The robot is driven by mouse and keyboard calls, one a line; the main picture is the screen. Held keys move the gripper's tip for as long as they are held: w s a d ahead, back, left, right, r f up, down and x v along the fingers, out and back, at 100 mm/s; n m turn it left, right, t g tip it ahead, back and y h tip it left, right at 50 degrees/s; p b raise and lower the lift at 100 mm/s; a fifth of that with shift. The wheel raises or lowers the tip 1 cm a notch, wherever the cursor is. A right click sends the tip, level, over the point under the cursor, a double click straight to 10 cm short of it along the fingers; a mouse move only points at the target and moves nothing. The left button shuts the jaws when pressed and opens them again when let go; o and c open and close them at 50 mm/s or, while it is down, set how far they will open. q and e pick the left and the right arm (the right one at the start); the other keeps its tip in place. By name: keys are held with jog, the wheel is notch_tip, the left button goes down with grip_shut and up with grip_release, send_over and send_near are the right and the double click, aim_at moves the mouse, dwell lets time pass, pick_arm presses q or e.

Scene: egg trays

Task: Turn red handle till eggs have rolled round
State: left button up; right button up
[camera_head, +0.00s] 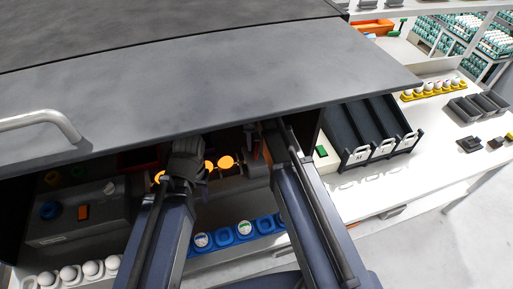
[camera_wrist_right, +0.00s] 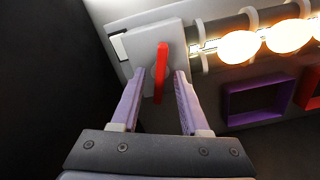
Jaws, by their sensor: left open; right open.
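The red handle (camera_wrist_right: 161,72) is a narrow upright bar on a grey plate (camera_wrist_right: 132,42) in the right wrist view. My right gripper (camera_wrist_right: 158,75) is open, its two purple fingers apart with the handle showing between their tips. I cannot tell if either finger touches it. Glowing eggs (camera_wrist_right: 239,47) lie in a row on dark rollers to the right of the handle. In the head view, lit eggs (camera_head: 226,161) show under the dark hood between my arms. My left gripper (camera_head: 188,148) is by the left end of these eggs, open; its fingertips are hard to make out.
The dark hood (camera_head: 220,70) hangs over both arms and hides part of the work area. A blue egg tray (camera_head: 243,230) and white eggs (camera_head: 92,268) lie in front. Black sloped bins (camera_head: 368,130) stand at right. Purple (camera_wrist_right: 259,99) and red square frames are below the rollers.

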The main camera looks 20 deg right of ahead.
jog(key=shift+c, duration=0.2)
grip_shut()
dwell(0.6)
jog(key=m, duration=0.4)
jog(key=shift+m, duration=0.4)
jog(key=m, duration=0.4)
jog(key=shift+m, duration=0.3)
jog(key=m, duration=0.4)
jog(key=shift+m, duration=0.3)
jog(key=m, duration=0.4)
jog(key=shift+m, duration=0.3)
